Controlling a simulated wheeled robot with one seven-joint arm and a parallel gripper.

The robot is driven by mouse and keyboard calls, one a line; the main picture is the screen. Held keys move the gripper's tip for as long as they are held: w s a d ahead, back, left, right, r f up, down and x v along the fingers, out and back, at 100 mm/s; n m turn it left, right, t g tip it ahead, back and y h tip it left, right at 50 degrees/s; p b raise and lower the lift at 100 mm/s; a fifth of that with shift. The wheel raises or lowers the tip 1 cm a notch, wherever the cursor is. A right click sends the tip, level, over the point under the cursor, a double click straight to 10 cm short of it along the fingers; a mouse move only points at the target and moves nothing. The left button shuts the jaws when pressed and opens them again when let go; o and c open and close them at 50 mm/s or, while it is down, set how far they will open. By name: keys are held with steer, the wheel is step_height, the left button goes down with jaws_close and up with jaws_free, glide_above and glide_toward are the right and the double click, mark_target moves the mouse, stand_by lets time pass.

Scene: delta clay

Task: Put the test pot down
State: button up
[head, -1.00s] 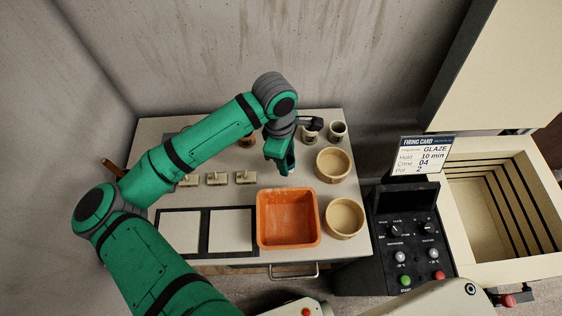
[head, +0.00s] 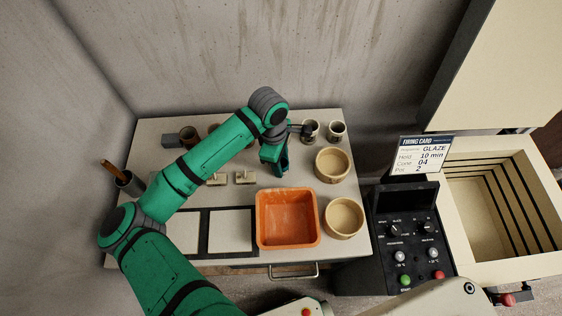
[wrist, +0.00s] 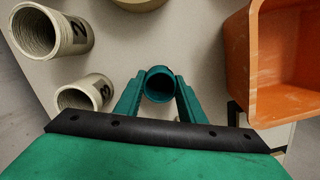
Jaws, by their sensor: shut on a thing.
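My gripper (wrist: 160,92) is shut on a small dark teal round pot, the test pot (wrist: 159,82), whose open mouth faces the wrist camera. In the head view my gripper (head: 274,166) is over the back middle of the table, behind the orange bin. The test pot cannot be made out there, and its base and any gap to the table cannot be judged. Two pale pots stand beside it: one marked 2 (wrist: 50,32) and one marked 3 (wrist: 84,96). They also stand at the back right in the head view.
The orange bin (head: 287,191) and two tan bowls (head: 332,165) (head: 343,218) stand on the right of the table. Two white tiles (head: 231,232) (head: 184,234) lie at the front. Small blocks (head: 246,177) lie left of my gripper. The open kiln (head: 480,205) is farther right.

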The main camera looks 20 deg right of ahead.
steer(key=shift+f, duration=0.1)
steer(key=o, duration=1)
steer(key=r, duration=0.8)
steer(key=a+r, duration=0.1)
steer(key=r, duration=0.3)
steer(key=shift+w+r, duration=0.1)
steer(key=shift+w, duration=0.3)
